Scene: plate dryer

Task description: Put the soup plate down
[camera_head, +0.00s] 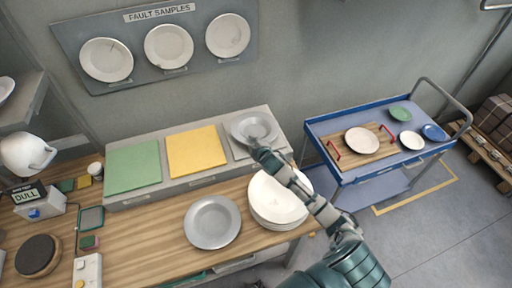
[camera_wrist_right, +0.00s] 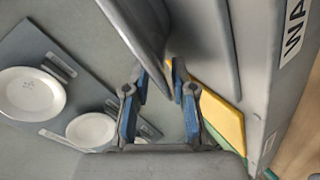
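The grey soup plate (camera_head: 247,122) is over the grey pad (camera_head: 237,152) at the right end of the raised stand. I cannot tell whether it touches the pad. My right gripper (camera_head: 254,145) is at the plate's near rim. In the right wrist view the plate (camera_wrist_right: 148,25) shows nearly edge-on, its rim between the blue fingertips of my gripper (camera_wrist_right: 160,80), which look closed on it. My left gripper is not in view.
A green pad (camera_head: 133,166) and a yellow pad (camera_head: 196,151) lie left on the stand. A grey plate (camera_head: 212,222) and a stack of white plates (camera_head: 277,199) are on the wooden table (camera_head: 150,238). A blue trolley (camera_head: 350,178) stands right. Sample plates hang behind.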

